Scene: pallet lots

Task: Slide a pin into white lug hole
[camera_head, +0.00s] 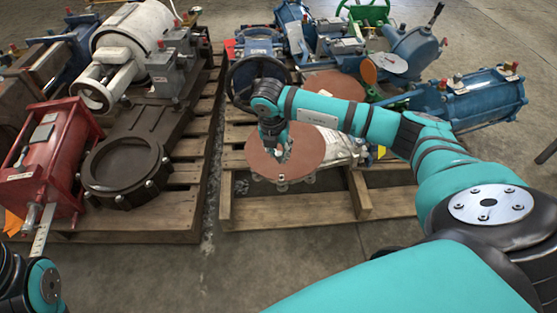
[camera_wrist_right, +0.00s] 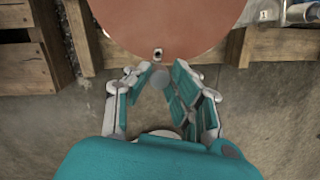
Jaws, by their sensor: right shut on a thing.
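My right gripper (camera_head: 284,150) is over the near part of a round reddish-brown disc (camera_head: 298,165) on the right pallet. In the right wrist view its fingers (camera_wrist_right: 168,80) are shut on a small grey round-ended piece, which looks like the pin (camera_wrist_right: 159,78). The lug is too small to make out in the head view. My left gripper is out of the picture; only part of that arm shows.
The disc's assembly stands on a wooden pallet (camera_head: 285,211). Blue valves and cylinders (camera_head: 470,98) are behind and right. The left pallet carries a red machine (camera_head: 45,152), a brown flanged casting (camera_head: 127,170) and a white motor (camera_head: 125,50). Concrete floor in front is clear.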

